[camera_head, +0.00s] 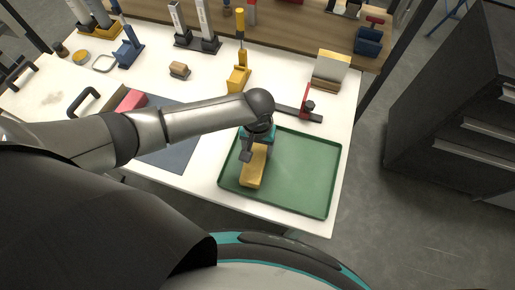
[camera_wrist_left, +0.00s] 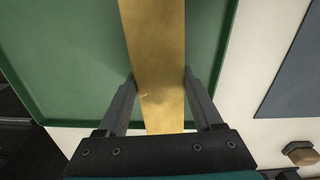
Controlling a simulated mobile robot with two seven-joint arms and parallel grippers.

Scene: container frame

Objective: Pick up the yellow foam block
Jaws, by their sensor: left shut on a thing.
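The yellow foam block (camera_head: 253,169) is a long block over the left part of the green tray (camera_head: 300,200). In the left wrist view the block (camera_wrist_left: 155,60) runs from the top edge down between the two fingers. My left gripper (camera_head: 248,150) points down at the block from above, and in the wrist view the gripper (camera_wrist_left: 158,85) has one finger against each side of it. I cannot tell whether the block rests on the tray or is just above it. My right gripper is not in view.
A blue-grey mat (camera_head: 175,158) with a red block (camera_head: 131,101) lies left of the tray. A red-and-black tool (camera_head: 306,108), a yellow stand (camera_head: 238,78) and a small wooden block (camera_head: 179,70) stand behind. The tray's right side is bare. A dark cabinet (camera_head: 455,110) stands right.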

